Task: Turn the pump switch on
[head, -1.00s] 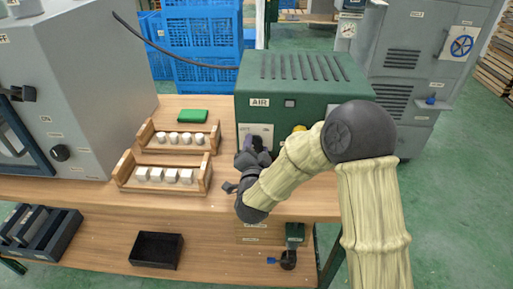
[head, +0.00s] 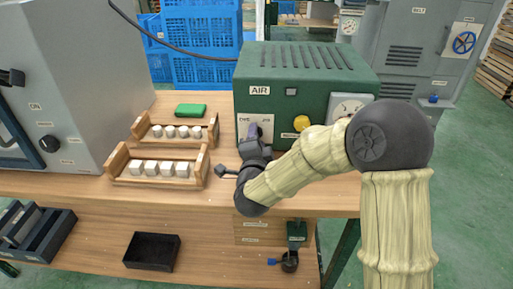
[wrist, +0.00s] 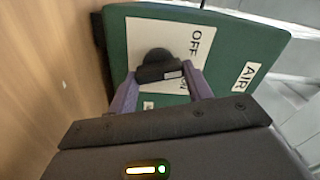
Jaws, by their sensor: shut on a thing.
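The pump switch is a black knob (wrist: 156,66) on a white plate on the green AIR box (head: 305,75). The plate carries the words OFF and ON in the wrist view. A small white mark on the knob's bar lies close to the ON lettering. My gripper (wrist: 160,77) has its purple fingers on either side of the bar, shut on it. In the head view my gripper (head: 254,134) is at the box's lower left front, where it hides the knob and part of the plate.
A yellow knob (head: 302,123) and a gauge (head: 348,106) are on the same box front, to the right. Two wooden trays with white pieces (head: 203,169) stand left of my gripper. A green block (head: 190,110) lies behind them. A grey machine (head: 70,75) stands at far left.

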